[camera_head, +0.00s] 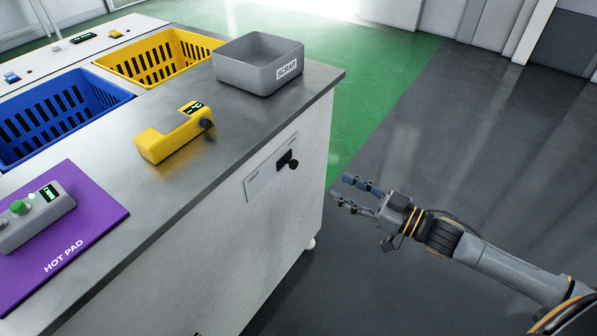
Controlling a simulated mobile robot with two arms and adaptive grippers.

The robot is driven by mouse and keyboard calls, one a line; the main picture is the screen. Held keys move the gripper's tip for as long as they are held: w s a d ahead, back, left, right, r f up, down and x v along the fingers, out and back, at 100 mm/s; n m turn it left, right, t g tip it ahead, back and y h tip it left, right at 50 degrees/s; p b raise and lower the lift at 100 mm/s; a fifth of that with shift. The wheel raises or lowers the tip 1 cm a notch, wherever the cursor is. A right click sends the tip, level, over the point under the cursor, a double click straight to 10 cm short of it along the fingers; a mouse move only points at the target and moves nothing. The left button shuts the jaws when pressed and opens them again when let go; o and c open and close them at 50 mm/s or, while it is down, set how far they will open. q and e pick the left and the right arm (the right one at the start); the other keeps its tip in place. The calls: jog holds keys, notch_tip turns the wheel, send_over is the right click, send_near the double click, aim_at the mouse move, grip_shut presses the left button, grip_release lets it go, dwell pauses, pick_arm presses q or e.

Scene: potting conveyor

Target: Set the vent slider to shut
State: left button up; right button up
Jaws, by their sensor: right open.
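The vent slider is a black knob (289,161) on a pale plate (262,181) set on the white side of the bench. The knob stands toward the right end of the plate. The plate's lettering is too small to read. My right gripper (343,189) is open and empty, to the right of the bench side and apart from the slider. It appears a little lower than the knob in the picture, with its fingers pointing left. My left gripper is not in view.
On the bench (215,160) are a grey scrap bin (242,75), a yellow device (168,142), a purple hot pad (98,208) with a grey button box (40,222), and blue (60,125) and yellow (120,62) crates. The floor around my right arm is clear.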

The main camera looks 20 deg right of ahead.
aim_at(296, 165)
jog(key=b+x, duration=0.1)
jog(key=x, duration=1)
jog(key=shift+w+a, duration=0.2)
jog(key=shift+w, duration=0.15)
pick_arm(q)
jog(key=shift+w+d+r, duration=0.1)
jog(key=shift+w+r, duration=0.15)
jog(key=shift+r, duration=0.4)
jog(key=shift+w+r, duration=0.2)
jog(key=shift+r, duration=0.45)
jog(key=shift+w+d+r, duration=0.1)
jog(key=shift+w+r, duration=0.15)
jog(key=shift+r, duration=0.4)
pick_arm(e)
jog(key=shift+w+a, duration=0.4)
jog(key=shift+w, duration=0.15)
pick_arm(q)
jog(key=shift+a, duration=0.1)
pick_arm(e)
grip_shut()
